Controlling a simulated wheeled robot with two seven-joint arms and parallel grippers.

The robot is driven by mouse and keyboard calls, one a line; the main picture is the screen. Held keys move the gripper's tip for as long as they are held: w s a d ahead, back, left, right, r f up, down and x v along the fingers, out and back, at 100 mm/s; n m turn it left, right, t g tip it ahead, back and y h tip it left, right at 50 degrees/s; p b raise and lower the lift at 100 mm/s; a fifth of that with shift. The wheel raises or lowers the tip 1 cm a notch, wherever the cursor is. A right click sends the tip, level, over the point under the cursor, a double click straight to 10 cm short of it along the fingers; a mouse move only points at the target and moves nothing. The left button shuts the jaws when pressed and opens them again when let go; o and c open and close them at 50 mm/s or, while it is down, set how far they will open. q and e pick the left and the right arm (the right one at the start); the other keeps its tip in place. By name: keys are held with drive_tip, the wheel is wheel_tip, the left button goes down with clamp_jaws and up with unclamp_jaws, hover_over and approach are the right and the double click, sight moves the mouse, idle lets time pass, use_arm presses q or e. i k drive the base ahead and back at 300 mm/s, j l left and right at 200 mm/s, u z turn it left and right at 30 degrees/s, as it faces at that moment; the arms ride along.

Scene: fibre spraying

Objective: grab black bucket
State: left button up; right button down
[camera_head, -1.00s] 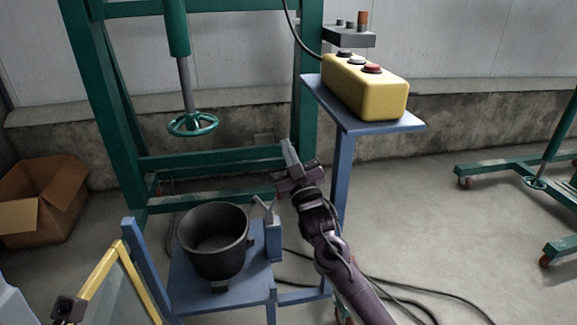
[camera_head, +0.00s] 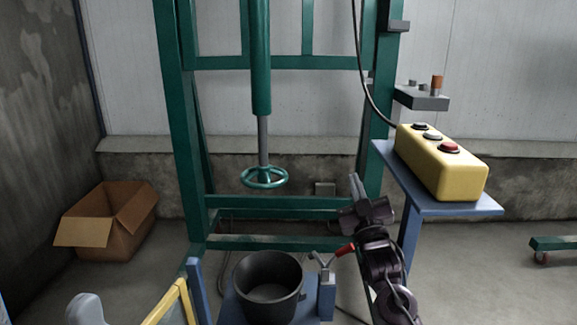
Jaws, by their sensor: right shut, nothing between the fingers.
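The black bucket (camera_head: 268,290) stands upright and open-topped on a blue stand (camera_head: 229,308) at the bottom middle of the head view. It looks empty inside. My right gripper (camera_head: 356,186) is shut and empty. It points upward to the right of the bucket and appears above its rim, apart from it. A pale grey part at the bottom left may belong to my left arm, but the left gripper's fingers do not show.
A yellow button box (camera_head: 440,162) rests on a blue shelf (camera_head: 457,209) at right. A green frame (camera_head: 181,130) with a handwheel (camera_head: 265,177) stands behind. A cardboard box (camera_head: 107,222) lies at left.

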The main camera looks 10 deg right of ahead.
sight(268, 284)
drive_tip(key=k+j, duration=0.8)
drive_tip(key=j, duration=0.15)
